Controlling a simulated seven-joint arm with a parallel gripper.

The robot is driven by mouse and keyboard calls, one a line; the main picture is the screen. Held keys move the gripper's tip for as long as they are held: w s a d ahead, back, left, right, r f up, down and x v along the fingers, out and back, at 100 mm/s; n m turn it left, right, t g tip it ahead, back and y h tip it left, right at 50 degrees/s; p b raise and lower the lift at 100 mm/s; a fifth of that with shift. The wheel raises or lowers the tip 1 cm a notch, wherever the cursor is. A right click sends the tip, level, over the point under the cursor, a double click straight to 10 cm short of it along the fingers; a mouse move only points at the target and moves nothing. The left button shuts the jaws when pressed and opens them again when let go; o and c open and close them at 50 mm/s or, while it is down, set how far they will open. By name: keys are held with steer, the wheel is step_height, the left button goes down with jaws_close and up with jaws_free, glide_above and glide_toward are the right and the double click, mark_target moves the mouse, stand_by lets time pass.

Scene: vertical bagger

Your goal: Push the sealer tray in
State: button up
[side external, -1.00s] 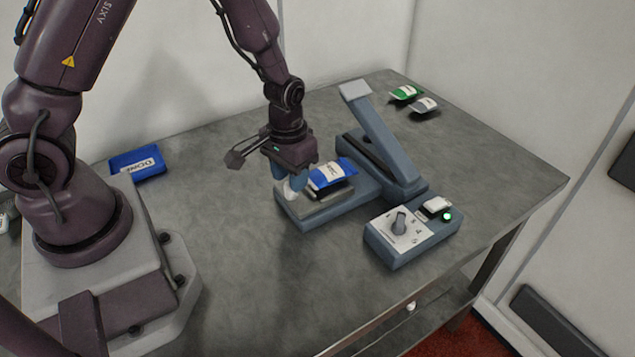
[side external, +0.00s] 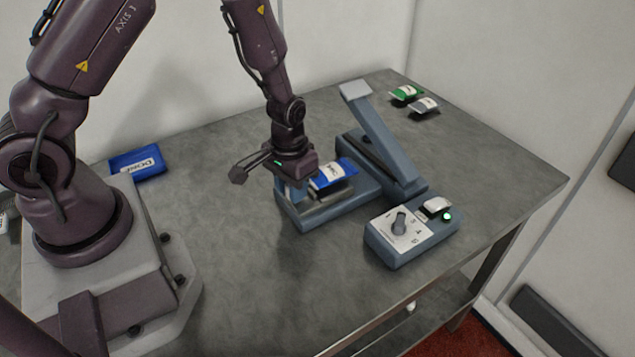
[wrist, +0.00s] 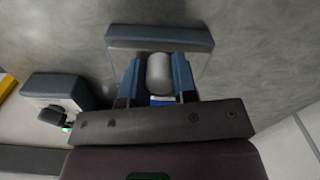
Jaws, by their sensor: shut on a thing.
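The sealer (side external: 335,213) is a blue-grey machine with a raised arm (side external: 378,135). Its grey tray (side external: 327,202) sits in the low base on the left, carrying a blue bag with a white label (side external: 332,173). My gripper (side external: 292,194) is at the tray's left end, pointing down, beside the bag. In the wrist view, my gripper (wrist: 159,78) has its two blue fingers shut on a rounded grey handle (wrist: 158,72), one finger on each side. The handle is mostly hidden by the fingers in the side view. Only a sliver of the bag (wrist: 162,100) shows in the wrist view.
A control box (side external: 412,236) with a knob and a lit green light stands in front of the sealer. A green packet (side external: 405,93) and a grey packet (side external: 425,106) lie at the back right. A blue tray marked DONE (side external: 138,163) lies at the left. The table's front is clear.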

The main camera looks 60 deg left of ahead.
steer(key=shift+w, duration=3.3)
steer(key=o, duration=1)
steer(key=shift+r, duration=0.1)
steer(key=shift+s+r, duration=0.1)
steer(key=shift+r, duration=2.35)
